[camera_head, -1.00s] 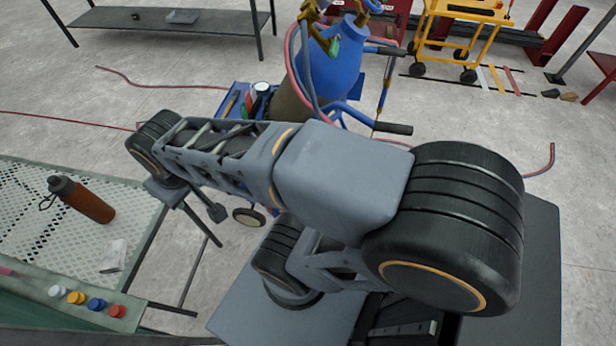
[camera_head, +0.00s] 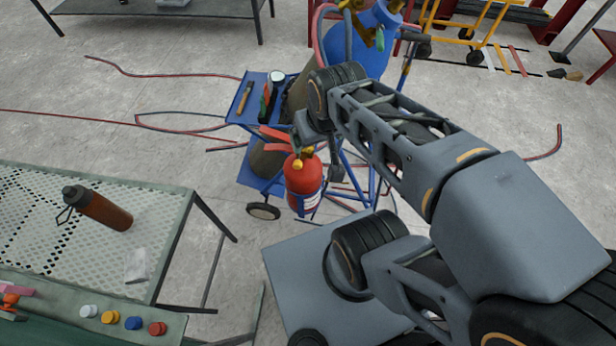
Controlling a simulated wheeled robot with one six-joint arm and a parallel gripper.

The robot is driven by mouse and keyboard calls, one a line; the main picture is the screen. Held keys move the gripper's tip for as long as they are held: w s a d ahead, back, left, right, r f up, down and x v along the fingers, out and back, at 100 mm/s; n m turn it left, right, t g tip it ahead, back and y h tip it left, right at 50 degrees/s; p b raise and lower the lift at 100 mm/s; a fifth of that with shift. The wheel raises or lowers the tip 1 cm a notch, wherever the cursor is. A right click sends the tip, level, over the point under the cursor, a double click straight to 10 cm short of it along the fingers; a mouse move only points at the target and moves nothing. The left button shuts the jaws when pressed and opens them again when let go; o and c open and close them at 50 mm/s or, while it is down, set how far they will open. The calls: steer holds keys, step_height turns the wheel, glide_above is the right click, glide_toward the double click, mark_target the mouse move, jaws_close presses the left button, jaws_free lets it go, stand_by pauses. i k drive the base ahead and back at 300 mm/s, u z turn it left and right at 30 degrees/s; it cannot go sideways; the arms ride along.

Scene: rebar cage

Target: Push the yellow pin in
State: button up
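The yellow pin (camera_head: 110,317) is a small round yellow knob. It stands in a row on the green strip (camera_head: 60,296) at the lower left, between a white knob (camera_head: 88,311) and a blue knob (camera_head: 133,323), with a red knob (camera_head: 157,328) at the right end. How far it stands out is too small to tell. My arm reaches from the lower right to the upper middle. My gripper (camera_head: 335,165) hangs under the wrist in front of the fire extinguisher, well to the right of and above the yellow pin in the picture. Its fingers are too small and dark to read.
A mesh-topped table (camera_head: 165,200) at the left holds a brown bottle (camera_head: 100,210). A blue cart (camera_head: 245,110) with tools and a blue cylinder (camera_head: 372,45) stands behind my gripper, with a red fire extinguisher (camera_head: 303,180). Hoses lie on the open floor.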

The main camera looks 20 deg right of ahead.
mark_target(298, 164)
steer(key=u, duration=0.15)
steer(key=k, duration=0.3)
steer(key=u, duration=0.85)
steer(key=k, duration=0.65)
steer(key=u, duration=0.55)
